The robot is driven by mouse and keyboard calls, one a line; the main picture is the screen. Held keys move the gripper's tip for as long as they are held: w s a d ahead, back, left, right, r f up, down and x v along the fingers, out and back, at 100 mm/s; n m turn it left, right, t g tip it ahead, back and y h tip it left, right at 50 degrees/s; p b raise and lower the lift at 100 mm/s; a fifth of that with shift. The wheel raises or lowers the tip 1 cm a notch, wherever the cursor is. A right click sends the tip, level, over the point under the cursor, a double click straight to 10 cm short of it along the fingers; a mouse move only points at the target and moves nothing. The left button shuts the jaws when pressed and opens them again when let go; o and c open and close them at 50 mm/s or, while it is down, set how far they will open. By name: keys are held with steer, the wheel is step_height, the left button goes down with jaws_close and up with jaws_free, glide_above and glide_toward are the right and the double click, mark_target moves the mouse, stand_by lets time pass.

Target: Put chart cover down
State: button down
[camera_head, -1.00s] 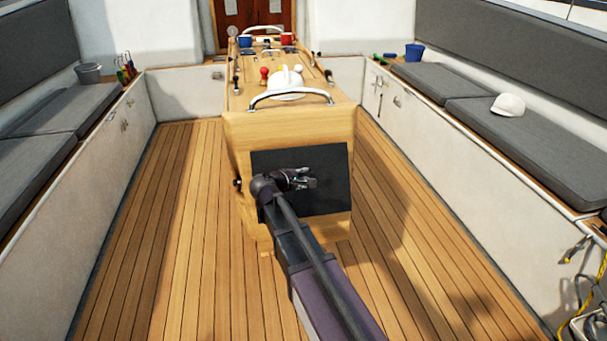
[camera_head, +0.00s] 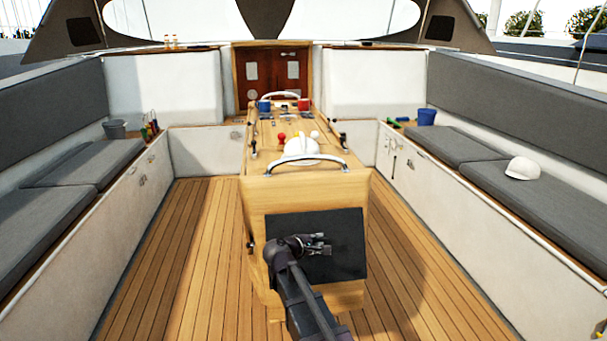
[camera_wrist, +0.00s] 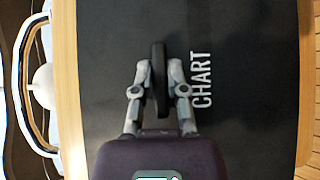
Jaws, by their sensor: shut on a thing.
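The chart cover (camera_head: 343,262) is a flat dark panel at the near end of the wooden console. It sits slightly askew against the wood in the head view. In the wrist view the cover (camera_wrist: 245,70) fills most of the picture, with the white word CHART on it. My gripper (camera_head: 322,244) is in front of the panel. In the wrist view my gripper (camera_wrist: 159,75) is shut on the cover's dark upright handle (camera_wrist: 158,55). I cannot tell whether the cover touches the console behind it.
Grey-cushioned benches (camera_head: 470,140) run along both sides. A white cap (camera_head: 522,168) lies on the right bench. The plank floor (camera_head: 185,250) is clear on both sides.

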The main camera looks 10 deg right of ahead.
step_height(320, 180, up, 38)
steer(key=p, duration=3.7)
steer(key=shift+d+f, duration=0.1)
